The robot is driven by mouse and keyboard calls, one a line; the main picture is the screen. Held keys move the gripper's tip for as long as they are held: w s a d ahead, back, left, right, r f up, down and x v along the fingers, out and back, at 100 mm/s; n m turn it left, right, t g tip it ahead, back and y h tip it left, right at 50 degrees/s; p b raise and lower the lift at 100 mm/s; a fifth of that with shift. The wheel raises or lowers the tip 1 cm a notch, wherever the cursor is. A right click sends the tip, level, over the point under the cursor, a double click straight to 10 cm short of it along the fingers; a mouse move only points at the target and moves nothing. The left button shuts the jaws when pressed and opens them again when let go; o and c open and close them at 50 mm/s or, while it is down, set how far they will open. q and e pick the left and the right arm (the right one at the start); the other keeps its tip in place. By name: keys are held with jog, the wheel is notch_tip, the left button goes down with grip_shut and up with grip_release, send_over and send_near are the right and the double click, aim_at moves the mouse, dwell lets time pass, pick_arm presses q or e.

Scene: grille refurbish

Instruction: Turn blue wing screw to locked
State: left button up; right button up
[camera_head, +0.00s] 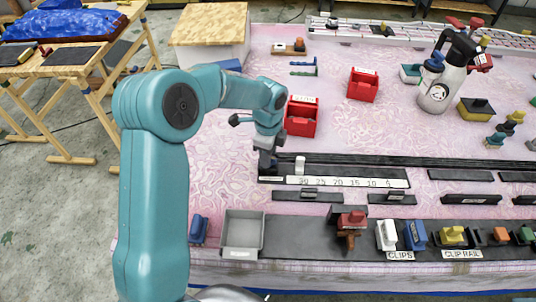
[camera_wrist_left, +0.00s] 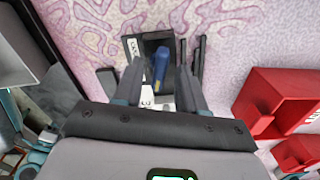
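The blue wing screw (camera_wrist_left: 161,64) shows in the left wrist view, on a dark plate (camera_wrist_left: 147,42) with a white label. In the head view it is hidden behind my left gripper (camera_head: 267,160), which points down at the left end of the black rail with the number scale (camera_head: 345,182). In the wrist view the two fingers of my left gripper (camera_wrist_left: 159,70) are apart, and the blue screw shows in the gap between them. I cannot tell whether they touch it. My right gripper is in neither view.
Red bins (camera_head: 302,118) stand just behind the gripper, and they show at right in the wrist view (camera_wrist_left: 277,98). A white block (camera_head: 299,165) sits close right of the gripper. A grey tray (camera_head: 243,232) and a spray bottle (camera_head: 440,85) are farther off.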

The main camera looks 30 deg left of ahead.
pick_arm(q)
notch_tip(320, 180, up, 9)
jog(key=p, duration=0.7)
dwell(0.4)
